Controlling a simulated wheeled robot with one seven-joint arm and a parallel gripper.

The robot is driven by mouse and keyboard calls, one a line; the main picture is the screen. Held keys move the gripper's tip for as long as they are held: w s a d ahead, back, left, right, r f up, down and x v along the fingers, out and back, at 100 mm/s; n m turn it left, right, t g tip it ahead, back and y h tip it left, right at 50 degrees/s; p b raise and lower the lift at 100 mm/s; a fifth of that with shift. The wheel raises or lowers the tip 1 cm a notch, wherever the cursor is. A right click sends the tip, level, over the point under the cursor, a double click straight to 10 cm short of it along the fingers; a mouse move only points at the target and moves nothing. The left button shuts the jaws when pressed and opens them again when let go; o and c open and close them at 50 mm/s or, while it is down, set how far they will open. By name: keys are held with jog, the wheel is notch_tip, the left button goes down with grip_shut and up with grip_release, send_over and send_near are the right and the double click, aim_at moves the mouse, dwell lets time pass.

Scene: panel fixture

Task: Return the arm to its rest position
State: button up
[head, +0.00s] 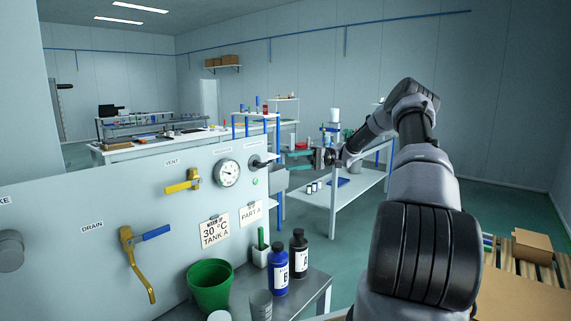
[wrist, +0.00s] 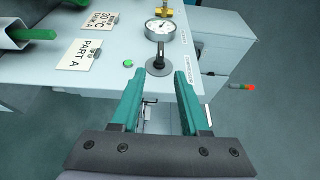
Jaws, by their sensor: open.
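My gripper (head: 290,161) is at the end of my arm, stretched out in front of the panel's right end. In the wrist view its two teal fingers (wrist: 157,85) are apart with nothing between them. A black lever knob (wrist: 158,64) on the panel lies just beyond the fingertips. The knob also shows in the head view (head: 261,164), left of the fingers. I cannot tell whether a fingertip touches it.
A green bucket (head: 209,285) and bottles (head: 278,270) stand below. A white table (head: 345,190) is behind my arm.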

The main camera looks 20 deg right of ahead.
jog(key=shift+d, duration=0.1)
dwell(0.3)
jog(key=s+a+r+m+t+h, duration=0.1)
jog(key=s+a+r+h, duration=0.35)
jog(key=s, duration=0.25)
jog(key=s+a+r+m+h, duration=0.1)
jog(key=s+a+r+h, duration=0.3)
jog(key=s+a+h, duration=0.15)
jog(key=s+d+r+m+t+h, duration=0.1)
jog(key=s+r+t+h, duration=0.1)
jog(key=s, duration=0.5)
jog(key=s+d+r+m+t+h, duration=0.1)
jog(key=s+r+m+t+h, duration=0.1)
jog(key=s, duration=0.6)
jog(key=s+d+r+m+t+h, duration=0.1)
jog(key=s+d+r+t, duration=0.1)
jog(key=s+r+t, duration=0.2)
jog(key=s+t, duration=0.1)
jog(key=s, duration=0.2)
jog(key=shift+s+r+t+h, duration=0.2)
jog(key=shift+s+t+h, duration=0.1)
jog(key=shift+h, duration=0.1)
